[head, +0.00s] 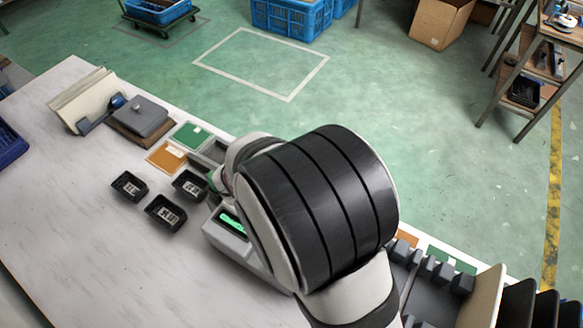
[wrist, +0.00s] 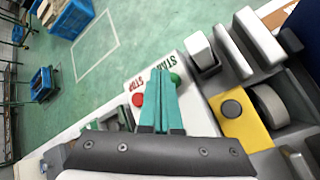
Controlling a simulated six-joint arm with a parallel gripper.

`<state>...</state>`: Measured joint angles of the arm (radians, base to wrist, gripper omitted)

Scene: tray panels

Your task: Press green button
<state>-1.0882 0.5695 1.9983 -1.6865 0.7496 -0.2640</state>
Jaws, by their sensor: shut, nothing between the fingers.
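In the wrist view the green button (wrist: 175,79) shows on a pale panel (wrist: 196,115), beside the word START. The red button (wrist: 138,99) is to its left, beside the word STOP. My gripper (wrist: 160,72) has two teal fingers shut together with nothing between them. In this view the fingertips overlap the panel between the two buttons, just left of the green one. I cannot tell how high they are above it or whether they touch. In the head view my arm hides both buttons and most of the gripper.
In the head view a grey unit with a lit green display (head: 233,224) stands beside my arm. Small black trays (head: 166,212) lie on the white table (head: 70,210). In the wrist view a yellow block with a dark round knob (wrist: 231,109) and grey parts are right of the panel.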

